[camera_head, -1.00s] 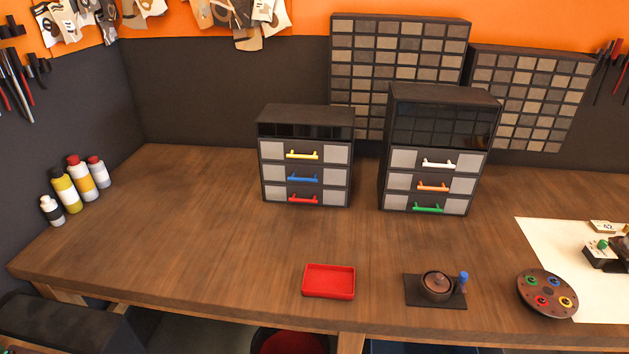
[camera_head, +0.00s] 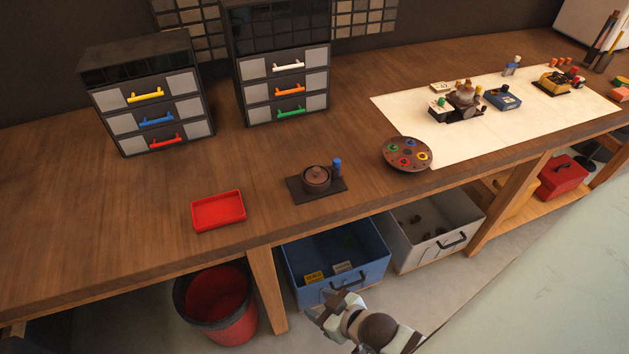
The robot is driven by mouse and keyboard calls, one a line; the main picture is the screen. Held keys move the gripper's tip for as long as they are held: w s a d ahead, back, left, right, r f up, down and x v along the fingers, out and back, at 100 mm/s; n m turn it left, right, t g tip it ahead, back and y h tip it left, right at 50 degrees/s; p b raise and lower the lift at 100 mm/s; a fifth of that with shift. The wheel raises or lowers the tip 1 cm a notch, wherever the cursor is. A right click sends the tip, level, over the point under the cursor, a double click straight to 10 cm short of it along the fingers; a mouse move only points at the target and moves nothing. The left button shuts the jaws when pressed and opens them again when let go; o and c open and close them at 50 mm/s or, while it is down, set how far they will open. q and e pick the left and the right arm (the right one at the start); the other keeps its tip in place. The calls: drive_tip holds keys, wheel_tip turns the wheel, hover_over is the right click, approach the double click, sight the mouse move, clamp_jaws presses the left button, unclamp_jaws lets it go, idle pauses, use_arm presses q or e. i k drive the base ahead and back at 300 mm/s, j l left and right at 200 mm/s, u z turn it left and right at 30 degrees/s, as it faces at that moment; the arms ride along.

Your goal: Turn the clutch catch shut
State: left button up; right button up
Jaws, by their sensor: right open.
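A dark square plate (camera_head: 300,195) on the workbench carries a round brown drum (camera_head: 316,179). A blue knob (camera_head: 337,167) stands upright beside the drum, at its right. I cannot tell for certain whether this knob is the clutch catch. A small engine-like assembly (camera_head: 464,101) with a green-topped block beside it sits on the white mat; its details are too small to read. My right gripper (camera_head: 327,306) is open and empty at the bottom middle, below the bench edge in the picture and apart from all these things. My left gripper is not in view.
A red tray (camera_head: 218,211) and a round plate with coloured rings (camera_head: 408,154) stand near the bench's front edge. Two drawer cabinets stand behind. Below are a red bin (camera_head: 216,303), a blue crate (camera_head: 335,255) and a grey crate (camera_head: 437,231). The bench's left part is clear.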

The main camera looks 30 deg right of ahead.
sight(336, 162)
drive_tip(key=z, duration=1.2)
